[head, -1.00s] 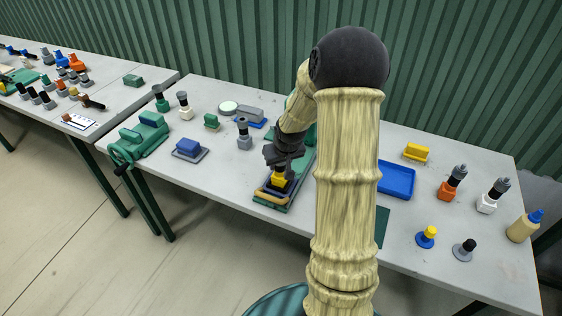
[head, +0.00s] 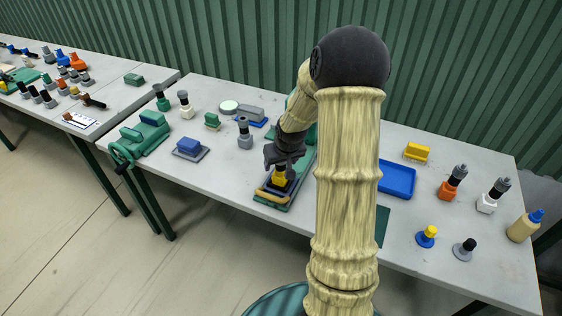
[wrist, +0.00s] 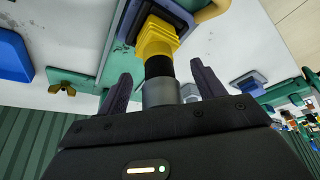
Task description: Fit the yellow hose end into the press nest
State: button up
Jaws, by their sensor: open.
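The yellow hose end (head: 280,180) sits at the dark press nest (head: 265,188) on the green press base (head: 298,186) at the table's front. It also shows in the wrist view (wrist: 157,38), its yellow block at the dark nest frame (wrist: 168,10), with a black section and grey collar (wrist: 159,93) towards me. I cannot tell how deep it sits. My gripper (head: 284,163) is open directly above it. In the wrist view my gripper (wrist: 162,87) has its fingers apart on either side of the grey collar, with gaps showing. My arm hides part of the press.
A blue tray (head: 396,180) and a yellow block (head: 416,152) lie right of my arm. Orange and white fittings (head: 453,184) (head: 493,196) and a glue bottle (head: 523,226) stand farther right. A grey fitting (head: 245,135) and a blue block (head: 190,148) stand left of the press.

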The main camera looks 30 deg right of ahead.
jog(key=shift+p+v, duration=1.9)
jog(key=shift+v, duration=0.4)
dwell(0.4)
jog(key=d+p+v, duration=0.1)
jog(key=v, duration=1.6)
jog(key=shift+a+r+p, duration=0.15)
jog(key=shift+a+p, duration=0.25)
jog(key=shift+a, duration=0.1)
dwell(0.3)
jog(key=s+a+f+g, duration=0.1)
jog(key=s+a+f, duration=0.2)
jog(key=s+a, duration=0.2)
jog(key=s+a+f+n, duration=0.1)
jog(key=s+a+f, duration=0.3)
jog(key=a, duration=0.5)
jog(key=shift+s+f+g+y, duration=0.2)
jog(key=shift+s+g+y, duration=0.15)
jog(key=shift+s, duration=0.4)
jog(key=shift+a, duration=0.15)
